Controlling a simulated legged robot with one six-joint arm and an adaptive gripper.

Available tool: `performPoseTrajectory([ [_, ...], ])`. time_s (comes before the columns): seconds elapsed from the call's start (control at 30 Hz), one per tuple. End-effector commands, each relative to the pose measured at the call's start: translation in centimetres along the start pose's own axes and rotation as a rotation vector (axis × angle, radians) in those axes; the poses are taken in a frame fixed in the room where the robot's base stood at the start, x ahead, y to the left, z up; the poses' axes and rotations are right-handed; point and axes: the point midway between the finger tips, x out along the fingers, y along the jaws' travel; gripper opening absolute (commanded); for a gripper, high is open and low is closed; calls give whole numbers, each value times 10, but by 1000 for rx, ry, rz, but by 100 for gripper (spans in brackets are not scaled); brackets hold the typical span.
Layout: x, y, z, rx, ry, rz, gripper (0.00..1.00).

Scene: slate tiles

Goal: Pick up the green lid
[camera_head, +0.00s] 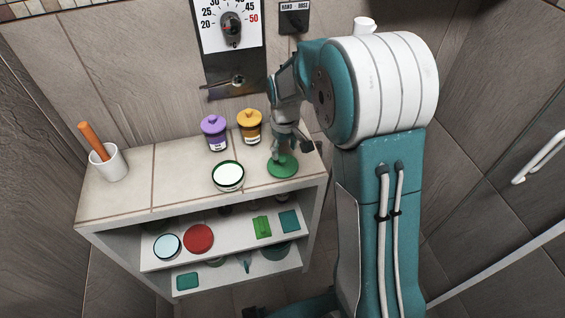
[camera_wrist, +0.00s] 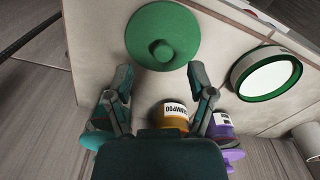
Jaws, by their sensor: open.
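The green lid (camera_head: 283,168) is a flat disc lying on the tiled counter near its right end. In the wrist view the lid (camera_wrist: 178,28) has a round knob in its middle, just beyond my fingertips. My gripper (camera_head: 284,150) is over the lid, pointing down, and partly hides it in the head view. In the wrist view my gripper (camera_wrist: 160,78) has its two fingers apart with nothing between the tips. An open round container with a green rim (camera_head: 228,176) stands left of the lid; it also shows in the wrist view (camera_wrist: 252,95).
A purple-lidded jar (camera_head: 213,130) and an orange-lidded shampoo jar (camera_head: 249,126) stand behind, close to my gripper. A white cup (camera_head: 109,166) holding an orange stick is at the far left. Shelves below hold a red disc (camera_head: 199,238) and other items. The counter's left middle is clear.

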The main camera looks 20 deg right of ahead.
Motion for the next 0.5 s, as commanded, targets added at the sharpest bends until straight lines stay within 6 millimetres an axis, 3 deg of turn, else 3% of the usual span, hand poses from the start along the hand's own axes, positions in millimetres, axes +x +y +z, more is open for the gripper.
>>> performPoseTrajectory([
  [0.2, 34, -4, -4, 1, -3, -1, 70],
  [0.5, 42, -4, -4, 1, 1, 0, 70],
])
